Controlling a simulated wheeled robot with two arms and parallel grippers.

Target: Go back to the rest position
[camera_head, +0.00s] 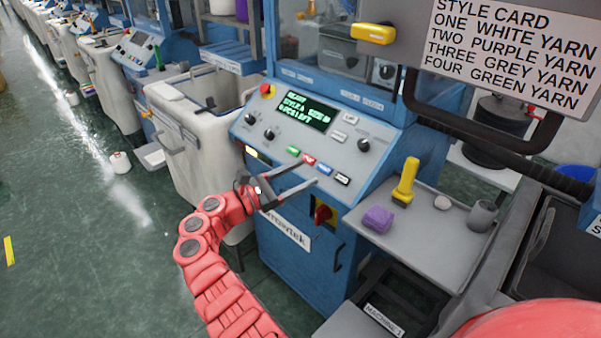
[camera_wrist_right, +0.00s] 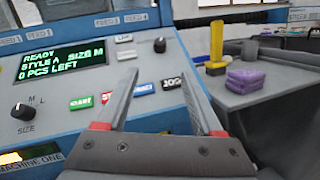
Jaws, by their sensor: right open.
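My right gripper (camera_head: 308,172) is open and empty at the end of my red arm. It is in front of the lower edge of the knitting machine's control panel (camera_head: 345,155). In the right wrist view its two fingers (camera_wrist_right: 159,68) stand apart and point at the panel's row of buttons, partly covering the red and blue ones. The green START button (camera_wrist_right: 81,102) and the black JOG button (camera_wrist_right: 173,84) show beside the fingers. I cannot tell whether a fingertip touches the panel. The display (camera_wrist_right: 65,60) reads READY, STYLE A, SIZE M, 0 PCS LEFT. My left gripper is not in view.
A white bin (camera_head: 195,150) stands left of the machine. A white cone (camera_head: 120,163) is on the green floor, which is mostly clear at left.

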